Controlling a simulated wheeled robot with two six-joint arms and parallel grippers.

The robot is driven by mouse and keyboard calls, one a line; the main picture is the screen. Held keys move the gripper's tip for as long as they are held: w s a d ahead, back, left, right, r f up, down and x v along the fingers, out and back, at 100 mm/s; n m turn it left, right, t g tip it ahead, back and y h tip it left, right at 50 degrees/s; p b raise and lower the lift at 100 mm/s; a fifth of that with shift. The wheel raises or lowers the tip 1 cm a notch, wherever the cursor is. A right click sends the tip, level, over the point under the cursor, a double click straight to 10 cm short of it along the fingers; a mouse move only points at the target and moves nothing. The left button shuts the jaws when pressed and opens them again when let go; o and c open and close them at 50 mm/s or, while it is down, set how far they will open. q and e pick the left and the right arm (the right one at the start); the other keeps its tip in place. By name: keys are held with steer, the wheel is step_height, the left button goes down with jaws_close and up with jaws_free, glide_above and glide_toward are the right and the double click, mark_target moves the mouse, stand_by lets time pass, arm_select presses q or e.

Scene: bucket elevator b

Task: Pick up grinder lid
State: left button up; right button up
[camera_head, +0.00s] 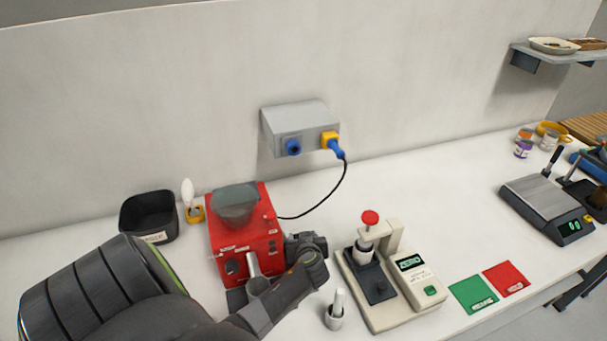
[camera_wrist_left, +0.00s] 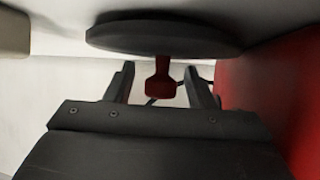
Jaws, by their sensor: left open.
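The grinder lid (camera_wrist_left: 165,35) shows in the left wrist view as a dark round disc with a red knob (camera_wrist_left: 162,82). My left gripper (camera_wrist_left: 160,70) is open, with one finger on each side of the knob and a visible gap on both sides. In the head view my left gripper (camera_head: 305,243) is just right of the red grinder (camera_head: 262,232), and I cannot clearly make out the lid there. The grinder has a dark translucent hopper (camera_head: 236,203) on top. Its red side (camera_wrist_left: 285,95) stands close to the right finger in the wrist view. My right gripper is not in view.
A scale with a tamper stand (camera_head: 385,275) is right of my left gripper. A small white-handled tool (camera_head: 335,312) stands in front. A black bin (camera_head: 148,215) is left of the grinder. A black cable (camera_head: 330,200) runs behind from the wall box (camera_head: 298,125).

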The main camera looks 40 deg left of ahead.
arm_select(q)
steer(key=c, duration=1.1)
jaws_close()
steer(key=shift+w+r, duration=0.1)
